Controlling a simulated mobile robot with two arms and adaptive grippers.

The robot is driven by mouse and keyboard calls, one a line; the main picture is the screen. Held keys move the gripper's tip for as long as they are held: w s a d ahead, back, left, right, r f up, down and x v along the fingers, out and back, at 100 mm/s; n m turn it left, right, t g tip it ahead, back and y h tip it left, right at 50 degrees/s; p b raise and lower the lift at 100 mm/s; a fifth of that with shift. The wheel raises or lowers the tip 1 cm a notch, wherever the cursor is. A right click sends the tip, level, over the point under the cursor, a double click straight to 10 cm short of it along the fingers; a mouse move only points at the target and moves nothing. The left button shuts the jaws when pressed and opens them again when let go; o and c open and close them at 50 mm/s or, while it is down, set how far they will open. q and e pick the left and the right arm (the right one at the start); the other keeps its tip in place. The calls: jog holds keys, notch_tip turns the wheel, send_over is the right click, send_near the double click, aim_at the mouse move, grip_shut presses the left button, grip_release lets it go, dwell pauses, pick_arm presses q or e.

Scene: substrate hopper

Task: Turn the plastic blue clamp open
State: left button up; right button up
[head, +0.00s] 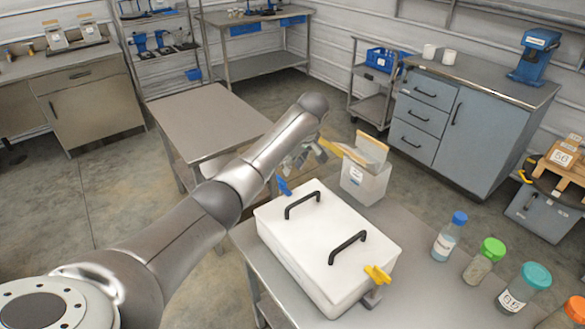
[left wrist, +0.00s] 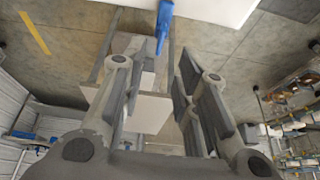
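The blue plastic clamp (head: 284,186) is at the far left side of the white hopper box (head: 325,240). In the left wrist view the blue clamp (left wrist: 164,22) is at the top centre, beyond my fingertips, beside the white box edge (left wrist: 215,8). My left gripper (head: 299,157) is just beyond and above the clamp in the head view. In the wrist view its fingers (left wrist: 162,75) are apart with nothing between them. They do not appear to touch the clamp. My right gripper is not in view.
The box lid has two black handles (head: 348,246), and a yellow clamp (head: 377,274) is on its near right side. A smaller open container (head: 364,183) stands behind it. Several capped bottles (head: 449,238) stand to the right. A bare table (head: 205,122) is at back left.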

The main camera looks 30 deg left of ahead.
aim_at(282, 179)
pick_arm(q)
jog(key=x, duration=0.2)
jog(key=a+p+x, duration=0.1)
jog(key=x, duration=0.1)
jog(key=shift+s+f, duration=0.1)
jog(key=shift+f, duration=0.05)
jog(key=shift+w+a+f, duration=0.2)
jog(key=shift+w+f, duration=0.05)
jog(key=shift+f, duration=0.35)
jog(key=shift+w+a+f, duration=0.2)
jog(key=shift+w+f, duration=0.1)
jog(key=shift+f, duration=0.3)
jog(key=shift+x, duration=0.8)
jog(key=shift+s+a+f+b, duration=0.1)
jog(key=shift+s+f+b, duration=0.1)
jog(key=shift+b, duration=0.1)
jog(key=shift+w+a+f, duration=0.1)
jog(key=shift+f, duration=0.05)
jog(key=shift+w+f, duration=0.1)
jog(key=shift+f, duration=0.15)
grip_shut()
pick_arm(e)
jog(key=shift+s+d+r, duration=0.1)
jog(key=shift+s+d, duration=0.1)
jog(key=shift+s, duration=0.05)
